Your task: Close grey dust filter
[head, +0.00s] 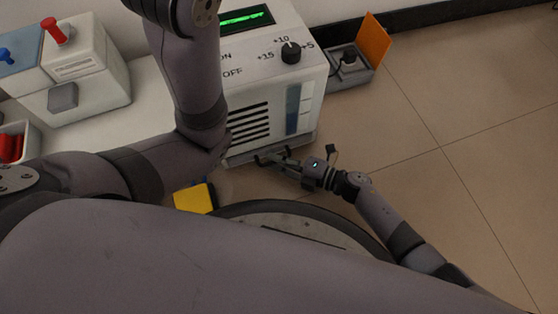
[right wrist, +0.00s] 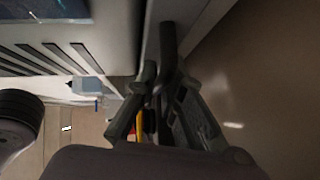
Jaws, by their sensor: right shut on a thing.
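The grey dust filter (head: 240,159) appears as a light grey strip low on the front of the white machine (head: 262,70), below its black vent slots. My right gripper (head: 270,155) reaches in from the lower right in the head view. Its fingers are shut at the strip, at the machine's lower edge. In the right wrist view, the fingers (right wrist: 155,88) close together beside the machine's pale side; the gripped part is dark and mostly hidden. I cannot tell how far out the filter stands. My left arm crosses the head view, but its gripper is not in view.
A yellow block (head: 195,198) lies near my base. A white unit with a red lever (head: 54,32) and a container with red things (head: 13,147) are at left. The tiled floor (head: 460,150) at right is clear.

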